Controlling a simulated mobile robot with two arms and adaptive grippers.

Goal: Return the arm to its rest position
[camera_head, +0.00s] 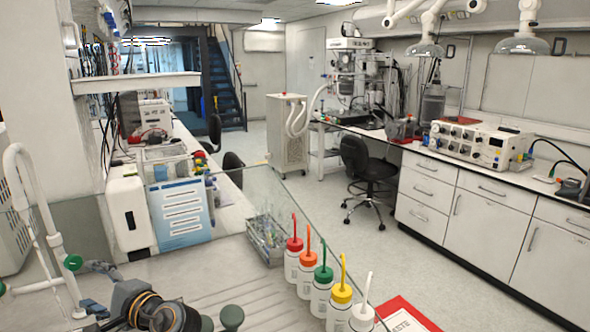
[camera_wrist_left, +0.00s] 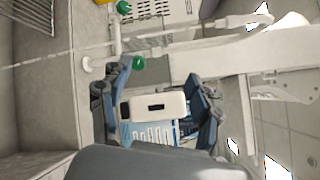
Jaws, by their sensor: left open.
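My left gripper (camera_head: 88,289) is at the lower left of the head view, its dark fingers spread and pointing left. No object is seen held in it. It is close to a white pipe frame with green knobs (camera_head: 72,262). In the left wrist view my left gripper (camera_wrist_left: 160,74) shows its two blue-grey fingers apart. A white block with a dark slot (camera_wrist_left: 152,106) shows between them; I cannot tell how far off it is. A green knob (camera_wrist_left: 138,62) shows just beyond the left finger. My right gripper is not in view.
A row of wash bottles with coloured caps (camera_head: 322,287) stands at the front, beside a wire basket (camera_head: 265,238). A clear glass panel (camera_head: 300,215) runs behind the bottles. A white device (camera_head: 129,215) and a blue sign (camera_head: 181,213) stand at left.

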